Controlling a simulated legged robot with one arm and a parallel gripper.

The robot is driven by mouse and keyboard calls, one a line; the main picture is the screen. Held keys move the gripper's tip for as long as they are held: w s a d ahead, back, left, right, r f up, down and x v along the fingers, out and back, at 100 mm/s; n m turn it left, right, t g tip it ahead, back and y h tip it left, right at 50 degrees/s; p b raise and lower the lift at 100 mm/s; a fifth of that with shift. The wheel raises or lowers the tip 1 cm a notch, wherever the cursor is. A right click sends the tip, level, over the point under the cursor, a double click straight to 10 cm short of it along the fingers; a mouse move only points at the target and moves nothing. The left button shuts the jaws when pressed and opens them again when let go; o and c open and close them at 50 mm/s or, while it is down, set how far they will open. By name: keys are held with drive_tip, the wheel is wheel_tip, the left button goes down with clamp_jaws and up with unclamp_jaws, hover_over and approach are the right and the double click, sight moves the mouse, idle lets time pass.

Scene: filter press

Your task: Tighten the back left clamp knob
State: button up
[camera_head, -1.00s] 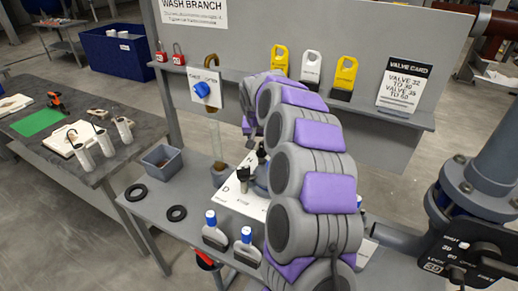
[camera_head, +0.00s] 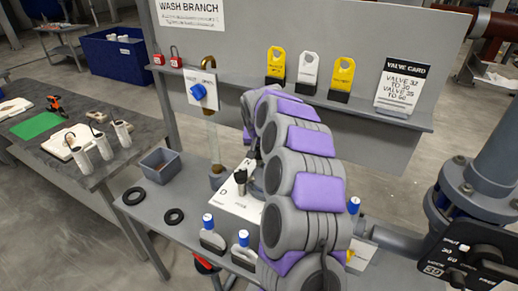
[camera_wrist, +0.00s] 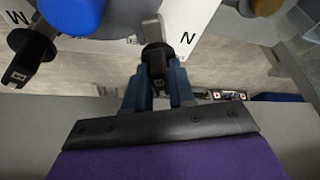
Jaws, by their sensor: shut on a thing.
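In the wrist view, a black clamp knob (camera_wrist: 157,62) stands between the two blue fingers of my gripper (camera_wrist: 158,88), which is shut on it. A white plate marked N (camera_wrist: 187,38) lies just beyond it. A second black knob (camera_wrist: 32,56) is at the left, by a white plate marked with a letter seen upside down or sideways. In the head view my arm hides my gripper and most of the clamped unit. A black knob (camera_head: 240,177) shows left of the arm, above a white plate marked D (camera_head: 226,197). I cannot tell from the pictures which corner the held knob is.
A blue rounded part (camera_wrist: 72,14) is close above in the wrist view. A large pipe (camera_head: 490,150) stands right.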

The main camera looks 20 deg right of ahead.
drive_tip(key=shift+d, duration=0.1)
clamp_jaws()
drive_tip(key=shift+r+n+p, duration=0.3)
drive_tip(key=shift+n+p, duration=0.2)
drive_tip(key=shift+p, duration=0.55)
drive_tip(key=shift+r+n+t+y+p, duration=0.1)
drive_tip(key=shift+n+t+y+p, duration=0.25)
drive_tip(key=shift+n+p, duration=0.6)
drive_tip(key=n+p, duration=0.1)
drive_tip(key=y+p, duration=0.1)
drive_tip(key=p, duration=0.1)
drive_tip(key=shift+d+f+n, duration=0.1)
drive_tip(key=shift+f+n, duration=0.2)
drive_tip(key=shift+n, duration=0.05)
drive_tip(key=o, duration=0.7)
unclamp_jaws()
drive_tip(key=shift+w+f, duration=0.15)
drive_tip(key=shift+o, duration=0.2)
